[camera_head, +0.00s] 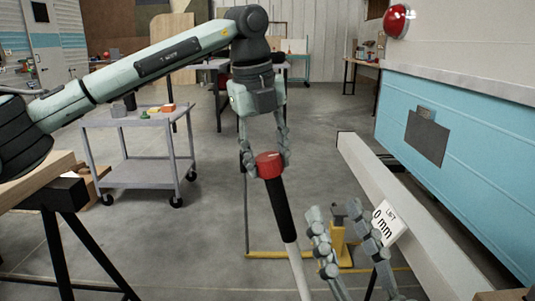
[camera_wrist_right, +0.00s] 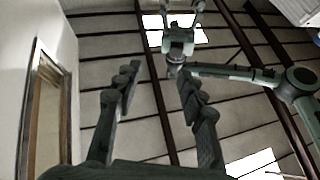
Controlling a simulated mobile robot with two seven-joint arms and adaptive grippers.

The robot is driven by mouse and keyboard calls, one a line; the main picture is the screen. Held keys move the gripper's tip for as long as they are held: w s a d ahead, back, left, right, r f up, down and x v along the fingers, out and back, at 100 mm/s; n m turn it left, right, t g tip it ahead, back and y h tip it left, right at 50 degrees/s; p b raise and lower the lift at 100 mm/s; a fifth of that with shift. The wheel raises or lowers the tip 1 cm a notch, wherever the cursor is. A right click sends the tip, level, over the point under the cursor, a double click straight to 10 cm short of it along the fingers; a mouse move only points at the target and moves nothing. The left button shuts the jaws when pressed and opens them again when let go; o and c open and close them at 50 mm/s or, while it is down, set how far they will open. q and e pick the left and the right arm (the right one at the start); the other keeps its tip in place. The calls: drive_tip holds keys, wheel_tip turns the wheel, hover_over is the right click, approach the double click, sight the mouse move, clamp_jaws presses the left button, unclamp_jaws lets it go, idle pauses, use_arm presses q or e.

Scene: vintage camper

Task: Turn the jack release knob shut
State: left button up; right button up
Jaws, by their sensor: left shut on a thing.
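The red release knob (camera_head: 269,165) sits on top of a black grip (camera_head: 279,208) on a slanted white pole (camera_head: 298,268). My left gripper (camera_head: 266,158) comes down from above and is shut on the red knob, one finger on each side. A pale mark shows on the knob's top. My right gripper (camera_head: 337,212) points up, lower and to the right of the pole, with its fingers apart and nothing between them. It also shows open in the right wrist view (camera_wrist_right: 157,78). The yellow jack (camera_head: 338,242) is partly hidden behind the right gripper's fingers.
A white sign reading "LIFT 0 mm" (camera_head: 389,222) stands by a long white beam (camera_head: 372,180). The blue and white camper side (camera_head: 470,130) closes off the right. A grey cart (camera_head: 138,175) stands at the back left, a wooden-topped trestle (camera_head: 35,178) at the left.

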sight(259, 160)
use_arm(q)
drive_tip(key=shift+n, duration=1.1)
drive_tip(key=o, duration=1.2)
drive_tip(key=shift+c, duration=0.2)
drive_tip(key=v, duration=1.2)
drive_tip(key=shift+w, duration=0.25)
drive_tip(key=shift+d, duration=0.15)
